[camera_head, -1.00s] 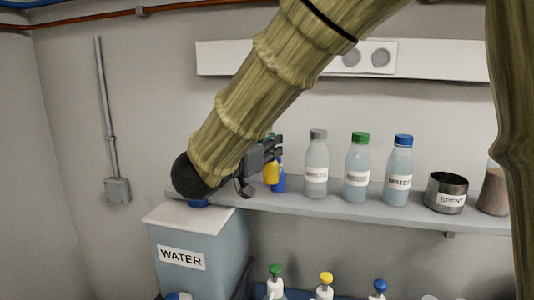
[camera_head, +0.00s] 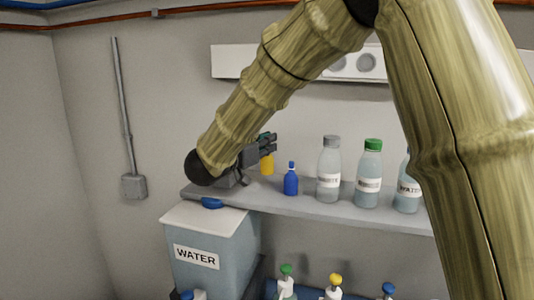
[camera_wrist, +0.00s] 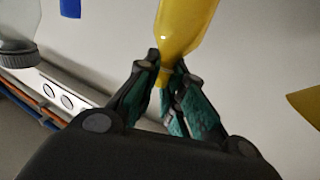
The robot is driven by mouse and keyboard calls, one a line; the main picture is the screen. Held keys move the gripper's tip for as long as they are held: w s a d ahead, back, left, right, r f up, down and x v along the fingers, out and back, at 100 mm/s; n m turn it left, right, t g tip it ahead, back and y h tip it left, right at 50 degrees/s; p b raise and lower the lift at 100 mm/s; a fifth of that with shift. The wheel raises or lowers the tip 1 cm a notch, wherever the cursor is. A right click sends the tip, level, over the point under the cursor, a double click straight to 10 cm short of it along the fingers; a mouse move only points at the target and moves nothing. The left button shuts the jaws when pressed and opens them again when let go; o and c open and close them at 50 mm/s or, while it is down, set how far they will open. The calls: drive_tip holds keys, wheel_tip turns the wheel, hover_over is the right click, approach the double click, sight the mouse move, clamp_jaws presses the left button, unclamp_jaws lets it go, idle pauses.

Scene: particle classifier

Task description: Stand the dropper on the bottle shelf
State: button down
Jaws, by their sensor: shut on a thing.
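The yellow dropper (camera_head: 267,164) is held in my gripper (camera_head: 272,145) near the left end of the bottle shelf (camera_head: 320,207). It looks upright in the head view, partly hidden by the gripper. Whether its base touches the shelf or hangs just above it, I cannot tell. In the wrist view, my gripper (camera_wrist: 162,80) has its teal-padded fingers closed on the narrow end of the yellow dropper (camera_wrist: 184,32), whose wider body runs out of the top of the picture. A small blue dropper (camera_head: 291,182) stands on the shelf, right of the yellow one.
A grey-capped bottle (camera_head: 329,165), a green-capped bottle (camera_head: 369,170) and a partly hidden bottle (camera_head: 407,192) stand farther right on the shelf. The water tank (camera_head: 215,255) is below the shelf's left end. Pump bottles, including a yellow-topped one (camera_head: 335,284), stand below.

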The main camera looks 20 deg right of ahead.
sight(267, 156)
drive_tip(key=f+p, duration=0.1)
drive_tip(key=f, duration=0.1)
drive_tip(key=shift+w+f+p, duration=0.25)
drive_tip(key=shift+f+p, duration=0.05)
drive_tip(key=shift+p, duration=0.05)
drive_tip(key=shift+s+f, duration=0.1)
drive_tip(key=shift+f, duration=0.4)
drive_tip(key=shift+f, duration=0.15)
drive_tip(key=c, duration=1.5)
unclamp_jaws()
drive_tip(key=b+v, duration=0.2)
drive_tip(key=v, duration=0.4)
drive_tip(key=b+v, duration=0.3)
drive_tip(key=v, duration=0.3)
drive_tip(key=shift+a+r, duration=0.1)
drive_tip(key=shift+r, duration=0.15)
